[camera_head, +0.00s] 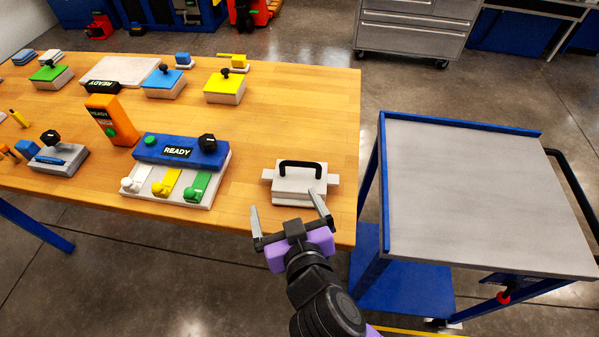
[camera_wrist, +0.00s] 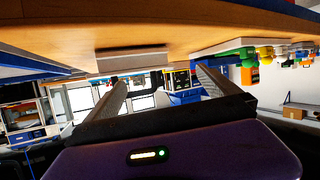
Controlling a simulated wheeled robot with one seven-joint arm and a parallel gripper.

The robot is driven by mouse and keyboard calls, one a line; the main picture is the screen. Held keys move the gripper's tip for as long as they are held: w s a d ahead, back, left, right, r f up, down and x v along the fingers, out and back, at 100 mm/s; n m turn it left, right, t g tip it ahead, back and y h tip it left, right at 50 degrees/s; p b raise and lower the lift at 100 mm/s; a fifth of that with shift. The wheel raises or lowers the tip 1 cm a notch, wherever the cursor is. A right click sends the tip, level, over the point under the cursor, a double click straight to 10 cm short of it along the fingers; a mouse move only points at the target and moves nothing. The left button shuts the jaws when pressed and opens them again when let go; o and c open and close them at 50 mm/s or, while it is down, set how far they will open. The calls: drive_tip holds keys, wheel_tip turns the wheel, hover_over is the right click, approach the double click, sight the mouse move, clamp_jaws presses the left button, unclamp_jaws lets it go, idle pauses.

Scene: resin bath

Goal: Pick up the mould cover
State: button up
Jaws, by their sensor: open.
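The mould cover appears to be the pale block with a black arched handle (camera_head: 299,184). It sits near the right front corner of the wooden table, with a narrow tab out to each side. Whether it is one piece or a lid on a base is hard to tell. My gripper (camera_head: 284,201) is open and empty, just in front of the block at the table's front edge, fingers pointing toward it. In the wrist view, the two spread fingers (camera_wrist: 160,82) show with nothing between them, and a pale slab (camera_wrist: 146,52), likely the same block, lies beyond.
Left of the block stands a blue READY panel (camera_head: 178,151) with white, yellow and green levers. Boxes with green, blue and yellow lids (camera_head: 225,82) stand farther back. A grey-topped blue cart (camera_head: 470,190) stands right of the table, its top empty. Table behind the block is clear.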

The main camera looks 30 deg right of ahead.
sight(300, 166)
drive_tip(key=d+r+m+h, duration=0.1)
drive_tip(key=w+d+r+m+g+h, duration=0.1)
drive_tip(key=m+h, duration=0.1)
drive_tip(key=m, duration=0.1)
drive_tip(key=shift+w+d+r+g+h, duration=0.2)
drive_tip(key=shift+d+r+g+h, duration=0.1)
drive_tip(key=shift+d+r+h, duration=0.1)
drive_tip(key=shift+d+r+m+h, duration=0.25)
drive_tip(key=shift+d+m+h, duration=0.15)
drive_tip(key=shift+d+m, duration=0.1)
drive_tip(key=shift+w+d+f+g+p, duration=0.35)
drive_tip(key=shift+w+d, duration=0.1)
drive_tip(key=shift+w, duration=0.15)
drive_tip(key=shift+a+p+x, duration=0.15)
drive_tip(key=shift+p+x, duration=0.15)
drive_tip(key=shift+x, duration=1.15)
drive_tip(key=shift+a+p+x, duration=0.1)
drive_tip(key=shift+p+x, duration=0.2)
drive_tip(key=shift+x, duration=1.2)
drive_tip(key=shift+w+f, duration=0.1)
drive_tip(key=c, duration=1.8)
drive_tip(key=shift+c, duration=0.8)
drive_tip(key=shift+r, duration=0.25)
